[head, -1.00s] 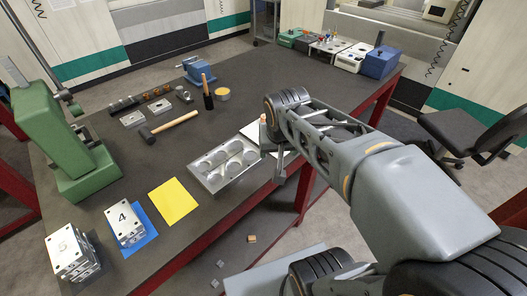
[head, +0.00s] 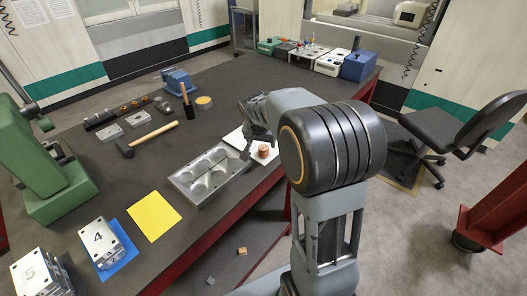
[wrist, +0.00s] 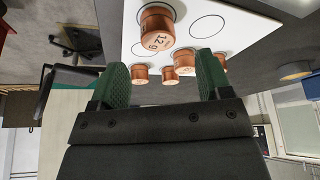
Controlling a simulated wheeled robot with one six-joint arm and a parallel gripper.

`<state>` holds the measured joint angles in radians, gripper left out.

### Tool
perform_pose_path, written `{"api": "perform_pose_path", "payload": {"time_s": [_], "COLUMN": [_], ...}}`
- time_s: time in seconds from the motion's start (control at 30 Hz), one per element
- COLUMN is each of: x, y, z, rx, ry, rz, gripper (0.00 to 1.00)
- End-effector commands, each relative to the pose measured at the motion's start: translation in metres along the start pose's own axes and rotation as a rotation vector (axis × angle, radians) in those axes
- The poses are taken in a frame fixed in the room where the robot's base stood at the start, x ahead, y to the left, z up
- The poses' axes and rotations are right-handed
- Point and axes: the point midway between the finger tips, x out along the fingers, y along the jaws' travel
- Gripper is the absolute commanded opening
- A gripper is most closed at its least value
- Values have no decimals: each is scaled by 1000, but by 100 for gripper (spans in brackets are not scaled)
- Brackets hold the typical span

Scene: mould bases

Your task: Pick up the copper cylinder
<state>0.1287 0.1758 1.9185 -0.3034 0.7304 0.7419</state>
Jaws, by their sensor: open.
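In the head view one copper cylinder (head: 263,152) shows on a white plate (head: 233,141) at the table's right edge, beside my gripper (head: 257,143). The wrist view shows several copper cylinders on the white plate (wrist: 240,32), which has circle outlines. The nearest and largest-looking copper cylinder (wrist: 157,28) has black lettering on its face, partly legible as "12 g". A smaller copper cylinder (wrist: 140,74) and others are behind it. My gripper (wrist: 163,62) is open and empty, its two green-padded fingers apart.
A grey metal mould tray (head: 210,172) with round cavities lies left of the plate. A hammer (head: 150,138), yellow sheet (head: 154,215), numbered block (head: 98,240) and green press (head: 45,165) are farther left.

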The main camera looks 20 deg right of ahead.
Motion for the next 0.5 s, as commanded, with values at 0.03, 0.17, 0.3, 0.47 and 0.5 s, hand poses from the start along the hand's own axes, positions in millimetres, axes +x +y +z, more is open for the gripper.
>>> {"api": "perform_pose_path", "payload": {"time_s": [0.03,0.17,0.3,0.47,0.5], "x": [2,10,28,48,51], "y": [0,0,1,1,1], "z": [0,1,3,3,3], "rx": [0,-1,0,-2,-1], "ry": [0,-2,-4,-3,-1], "rz": [0,2,2,2,1], "gripper": [72,72,72,72,72]}}
